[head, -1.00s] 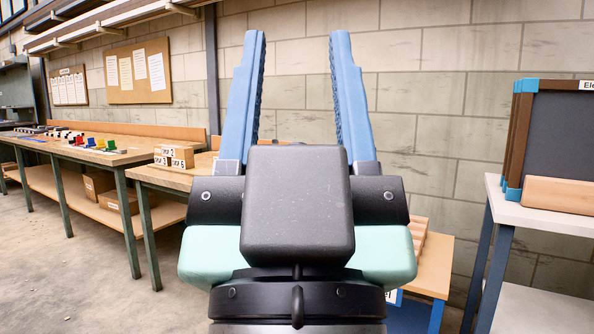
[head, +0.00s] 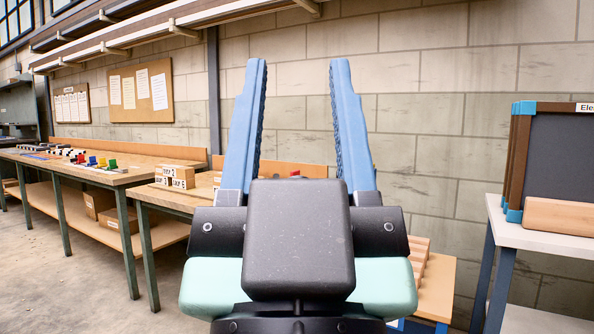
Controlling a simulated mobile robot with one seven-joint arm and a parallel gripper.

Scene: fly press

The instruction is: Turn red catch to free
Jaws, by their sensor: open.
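My gripper (head: 298,70) is in the middle of the head view, its two blue fingers pointing up and wide apart. It is open, with only the block wall visible between the fingertips. A small red bit (head: 294,173) shows low between the fingers, just above the dark gripper body, in front of a wooden back strip. It is too small and too covered for me to tell whether it is the red catch. I cannot make out the fly press; my gripper hides part of the bench behind it.
A long wooden bench (head: 110,175) with coloured pieces runs along the left wall. A nearer bench (head: 165,196) carries small labelled boxes (head: 177,176). At right, a white-topped table (head: 545,240) bears a dark framed board (head: 567,150). Open floor (head: 90,280) lies at lower left.

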